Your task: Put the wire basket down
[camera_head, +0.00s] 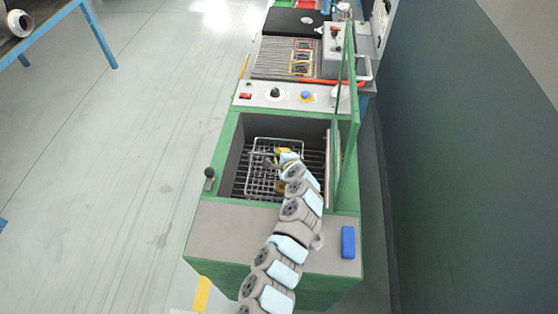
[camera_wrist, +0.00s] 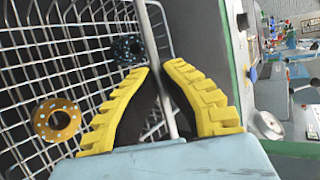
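The wire basket (camera_head: 262,180) is a silver mesh basket inside the open dark cavity of the green cabinet (camera_head: 234,125). It lies over a barred rack; whether it touches the bars is unclear. In the wrist view the basket's mesh (camera_wrist: 85,62) fills the left side. A gold ring with holes (camera_wrist: 57,120) and a dark ring (camera_wrist: 128,48) are in it. My gripper (camera_wrist: 159,70) has its yellow fingers closed around a metal bar of the basket. In the head view my gripper (camera_head: 284,155) is at the basket's upper right, and my arm hides part of the cavity.
An open green-framed panel (camera_head: 346,125) stands upright along the cavity's right side. A control panel (camera_head: 290,96) lies behind it. A blue block (camera_head: 348,242) sits on the grey front ledge (camera_head: 225,228). A black-knobbed lever (camera_head: 209,178) is at the left edge.

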